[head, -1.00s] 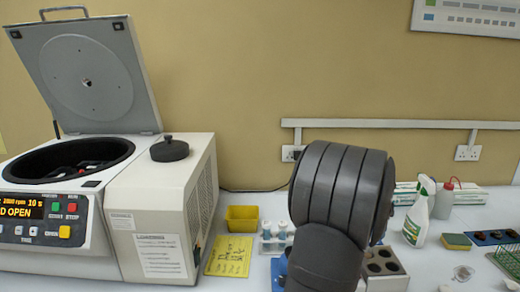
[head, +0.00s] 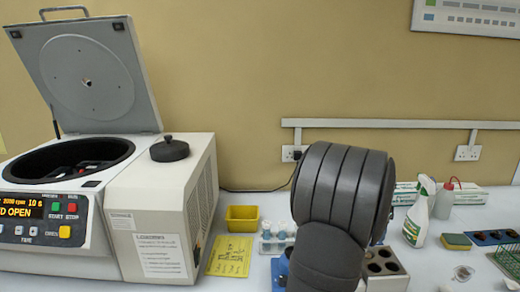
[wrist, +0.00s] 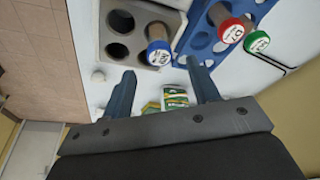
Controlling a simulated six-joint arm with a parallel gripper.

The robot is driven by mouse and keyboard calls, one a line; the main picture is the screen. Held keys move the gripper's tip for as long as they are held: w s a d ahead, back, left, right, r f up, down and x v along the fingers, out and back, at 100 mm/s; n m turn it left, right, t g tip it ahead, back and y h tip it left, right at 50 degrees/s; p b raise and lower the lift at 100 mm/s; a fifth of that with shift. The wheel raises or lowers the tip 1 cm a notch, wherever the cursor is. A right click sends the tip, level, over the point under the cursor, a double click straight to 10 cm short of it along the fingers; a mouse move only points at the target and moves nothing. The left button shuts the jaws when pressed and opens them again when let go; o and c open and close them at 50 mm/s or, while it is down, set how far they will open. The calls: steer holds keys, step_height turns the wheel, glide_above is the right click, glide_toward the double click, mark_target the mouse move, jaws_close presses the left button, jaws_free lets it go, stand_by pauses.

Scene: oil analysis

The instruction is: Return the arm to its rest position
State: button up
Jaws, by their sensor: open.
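My arm (head: 343,195) rises in the front middle of the head view, and my gripper is hidden there. In the wrist view my gripper (wrist: 163,84) shows two dark blue fingers spread apart with nothing held between them. Past the fingertips are a grey block with round holes (wrist: 117,50) and a blue rack (wrist: 195,42). Capped tubes with a blue cap (wrist: 158,53), a red cap (wrist: 230,30) and a green cap (wrist: 257,41) show near them. The fingers look apart from the tubes; their exact distance cannot be told.
A centrifuge (head: 160,205) with its lid (head: 88,78) raised stands at left. A yellow bin (head: 242,218) and a tube rack (head: 274,240) are left of my arm. A spray bottle (head: 417,217), a sponge (head: 456,241) and a green rack (head: 510,260) stand at right.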

steer(key=x, duration=0.7)
steer(key=shift+f, duration=0.1)
step_height(320, 180, up, 12)
steer(key=shift+w+f, duration=0.15)
steer(key=w+f, duration=0.4)
steer(key=w, duration=0.5)
step_height(320, 180, down, 7)
steer(key=shift+d, duration=0.25)
